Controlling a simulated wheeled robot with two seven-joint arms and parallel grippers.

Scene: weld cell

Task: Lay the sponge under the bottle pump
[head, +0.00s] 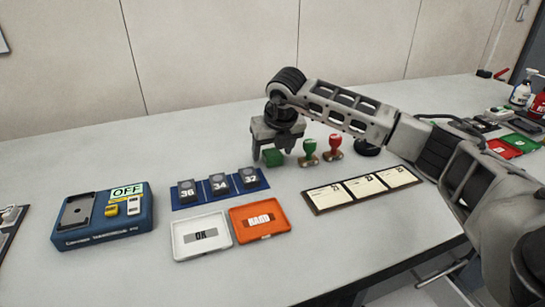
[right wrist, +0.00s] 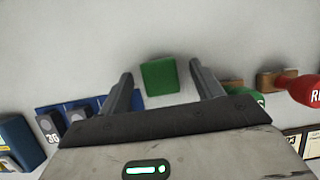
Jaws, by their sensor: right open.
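A small green block (head: 273,158), which looks like the sponge, lies on the table left of two stamps. In the right wrist view the green block (right wrist: 160,76) shows between my fingers, with a gap on each side. My right gripper (head: 272,151) is open over it; the open fingers also show in the right wrist view (right wrist: 161,72). A bottle with a white pump (head: 523,92) stands at the far right, with a red-labelled bottle (head: 539,106) partly cut off beside it. My left gripper is out of view.
A green stamp (head: 309,153) and a red stamp (head: 334,147) stand right of the block. A blue mat (head: 211,197) with numbered pieces, white (head: 200,252) and orange (head: 262,237) trays, a card board (head: 323,206) and a blue device (head: 100,238) lie nearer. Bare table lies behind the block.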

